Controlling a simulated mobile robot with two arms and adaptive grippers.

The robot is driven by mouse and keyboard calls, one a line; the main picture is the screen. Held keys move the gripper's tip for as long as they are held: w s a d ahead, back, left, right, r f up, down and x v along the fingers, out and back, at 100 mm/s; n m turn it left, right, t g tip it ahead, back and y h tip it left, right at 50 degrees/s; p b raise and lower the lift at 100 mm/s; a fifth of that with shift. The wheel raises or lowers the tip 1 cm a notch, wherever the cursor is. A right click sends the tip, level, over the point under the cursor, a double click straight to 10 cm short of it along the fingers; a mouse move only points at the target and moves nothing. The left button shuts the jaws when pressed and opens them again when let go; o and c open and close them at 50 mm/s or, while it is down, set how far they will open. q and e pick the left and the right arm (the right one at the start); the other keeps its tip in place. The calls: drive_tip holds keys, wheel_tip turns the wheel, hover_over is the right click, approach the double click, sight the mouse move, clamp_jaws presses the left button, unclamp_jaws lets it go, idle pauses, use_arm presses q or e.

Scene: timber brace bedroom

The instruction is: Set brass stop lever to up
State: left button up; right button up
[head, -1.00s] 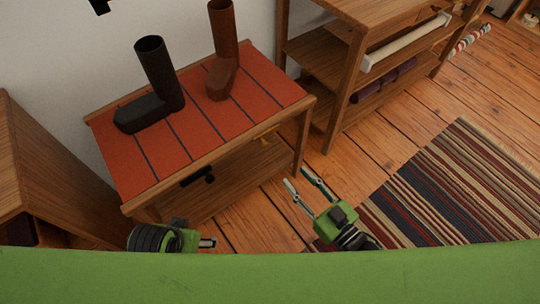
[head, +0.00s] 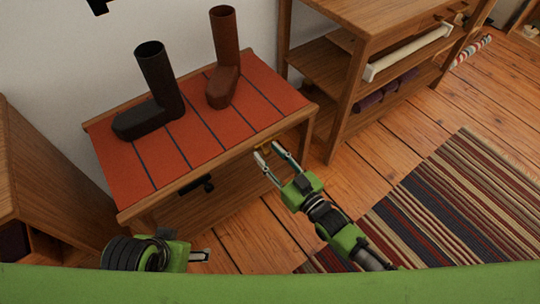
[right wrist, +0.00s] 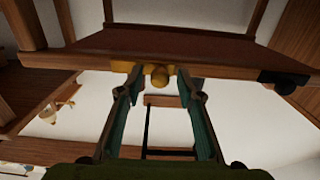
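The brass stop lever (head: 263,146) is on the front edge of the red-topped bench (head: 140,186), partly hidden by my right fingers in the head view. In the right wrist view, the brass lever's rounded knob (right wrist: 159,76) lies between the fingertips. My right gripper (head: 269,152) is open, its two fingers spread to either side of the brass part; I cannot tell whether they touch it. My left gripper (head: 200,256) is low at the left, away from the bench front, and its finger opening is unclear.
A black lever (head: 197,186) is on the same bench front, left of the brass one. Two boots, dark (head: 158,85) and brown (head: 224,60), stand on the bench. A wooden shelf (head: 345,110) is close at right. A striped rug (head: 440,200) covers the floor.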

drive_tip(key=shift+c, duration=0.4)
clamp_jaws()
